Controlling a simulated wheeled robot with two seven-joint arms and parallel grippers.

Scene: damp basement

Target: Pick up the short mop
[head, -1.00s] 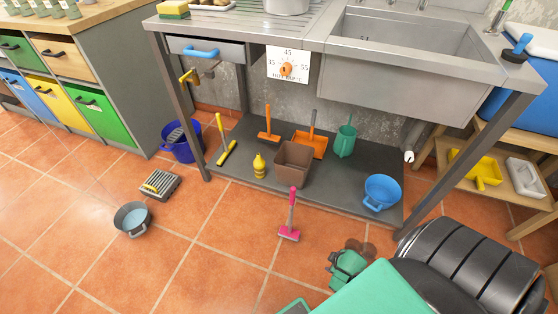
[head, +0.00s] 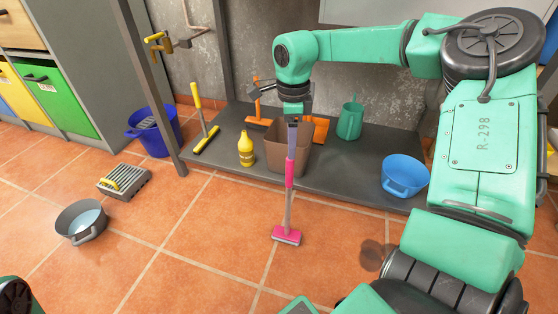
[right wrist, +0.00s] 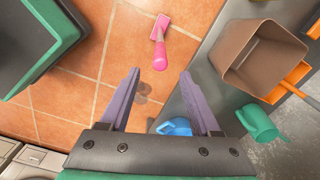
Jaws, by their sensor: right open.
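The short mop (head: 288,175) has a pink grip, a grey shaft and a flat pink head on the tile floor. It stands upright in front of the low shelf. In the right wrist view the mop (right wrist: 160,25) is seen from above, its grip end just beyond the gap between my fingertips. My right gripper (head: 291,152) points down over the top of the mop. In the right wrist view its two purple fingers (right wrist: 160,74) are wide apart, with nothing between them. My left gripper is not in view.
The grey low shelf (head: 330,187) holds a brown bin (head: 285,160), a yellow bottle (head: 246,149), a green watering can (head: 350,120) and a blue bowl (head: 404,175). A grey pan (head: 81,222) and a dark blue bucket (head: 152,132) stand left. Floor around the mop's head is clear.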

